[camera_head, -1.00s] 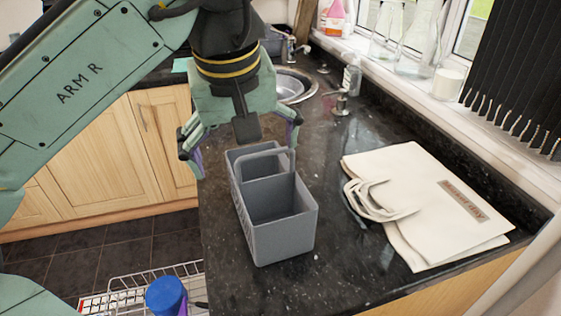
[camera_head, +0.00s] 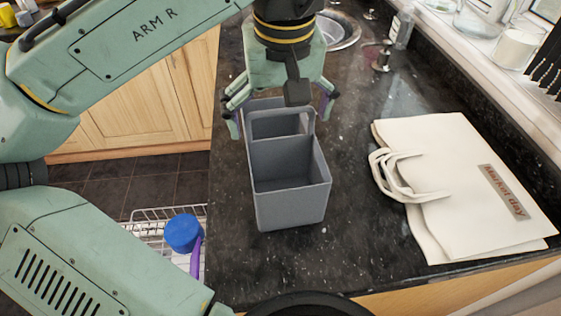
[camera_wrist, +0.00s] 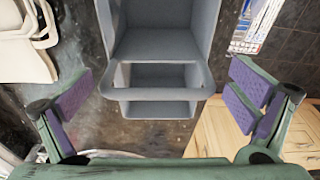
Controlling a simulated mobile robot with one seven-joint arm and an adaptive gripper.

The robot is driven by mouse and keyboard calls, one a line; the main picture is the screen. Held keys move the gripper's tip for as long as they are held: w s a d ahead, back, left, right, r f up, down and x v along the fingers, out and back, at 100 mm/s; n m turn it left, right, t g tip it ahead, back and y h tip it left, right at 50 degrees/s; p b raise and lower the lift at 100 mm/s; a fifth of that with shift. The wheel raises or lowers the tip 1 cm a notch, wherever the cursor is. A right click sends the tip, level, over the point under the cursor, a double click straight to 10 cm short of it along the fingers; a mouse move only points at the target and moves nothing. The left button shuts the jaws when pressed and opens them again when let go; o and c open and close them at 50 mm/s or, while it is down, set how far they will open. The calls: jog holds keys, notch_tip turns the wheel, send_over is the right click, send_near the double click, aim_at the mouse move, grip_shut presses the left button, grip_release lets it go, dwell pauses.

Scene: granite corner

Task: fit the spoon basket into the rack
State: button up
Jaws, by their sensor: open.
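The spoon basket (camera_head: 290,190) is a grey open box with a divider and an arched handle, standing upright and empty on the dark counter. My gripper (camera_head: 280,112) is open above its far end, fingers spread on either side. In the wrist view, the basket (camera_wrist: 165,45) lies between the open fingers of my gripper (camera_wrist: 160,105), with the handle (camera_wrist: 158,93) crossing between them and clear gaps on both sides. The white wire rack (camera_head: 150,222) is low, left of the counter, partly hidden by my arm. It holds a blue item (camera_head: 183,232) and something purple.
A cream tote bag (camera_head: 460,180) lies flat on the counter (camera_head: 345,240) to the right. A sink (camera_head: 340,32) and tap are behind. A wooden cabinet (camera_head: 160,95) stands left of the counter. Bare counter surrounds the basket.

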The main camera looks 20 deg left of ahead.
aim_at(281, 138)
jog(key=f+b, duration=0.2)
jog(key=w+f+b, duration=0.1)
jog(key=f+b, duration=0.1)
jog(key=f, duration=0.1)
jog(key=shift+a, duration=0.1)
jog(key=shift+r, duration=0.15)
jog(key=shift+c, duration=0.2)
jog(key=c, duration=1.4)
